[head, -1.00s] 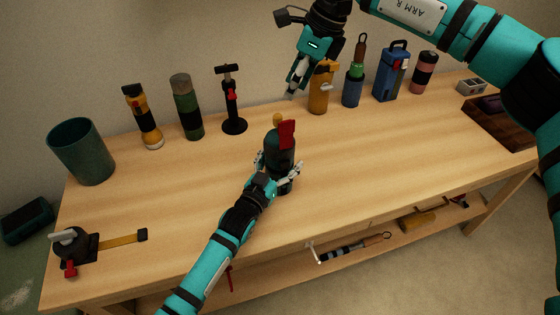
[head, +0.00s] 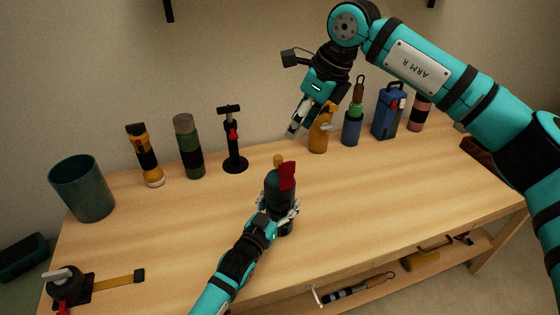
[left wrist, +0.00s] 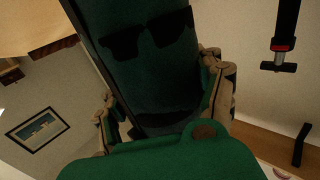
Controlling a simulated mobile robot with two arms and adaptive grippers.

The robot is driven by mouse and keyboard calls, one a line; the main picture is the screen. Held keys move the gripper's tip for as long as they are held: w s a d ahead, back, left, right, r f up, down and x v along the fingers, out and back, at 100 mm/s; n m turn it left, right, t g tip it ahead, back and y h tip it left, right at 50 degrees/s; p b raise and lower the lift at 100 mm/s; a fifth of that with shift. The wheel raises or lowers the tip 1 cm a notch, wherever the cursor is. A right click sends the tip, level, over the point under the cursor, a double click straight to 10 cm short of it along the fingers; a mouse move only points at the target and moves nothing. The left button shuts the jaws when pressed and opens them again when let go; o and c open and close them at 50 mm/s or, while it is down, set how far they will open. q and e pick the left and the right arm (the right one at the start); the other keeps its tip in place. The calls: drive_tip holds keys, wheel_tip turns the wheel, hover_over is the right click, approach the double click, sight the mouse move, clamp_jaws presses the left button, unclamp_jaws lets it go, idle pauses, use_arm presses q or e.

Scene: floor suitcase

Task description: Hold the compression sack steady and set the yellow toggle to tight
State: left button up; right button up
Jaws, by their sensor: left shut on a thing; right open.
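The compression sack (head: 277,186) is a dark green, upright bundle on the bench with a red strap piece (head: 287,176) at its top right. The small yellow toggle (head: 279,160) sits at its top. My left gripper (head: 278,212) is shut around the lower part of the sack. In the left wrist view the dark green sack (left wrist: 160,85) fills the middle between the fingers; the yellow toggle does not show there. My right gripper (head: 295,131) is open and empty, above and behind the toggle, pointing downward and apart from the sack.
A mustard bottle (head: 318,134) stands close to my right gripper. A black stand tool (head: 234,145), green flask (head: 188,150), flashlight (head: 146,160) and green bin (head: 84,188) line the back left. A blue box (head: 388,112) is further right. The bench right of the sack is clear.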

sight(280, 156)
drive_tip(key=x, duration=1.1)
drive_tip(key=shift+w+a+f, duration=0.1)
drive_tip(key=shift+a+f, duration=0.05)
drive_tip(key=shift+f, duration=0.2)
clamp_jaws()
drive_tip(key=shift+r, duration=0.1)
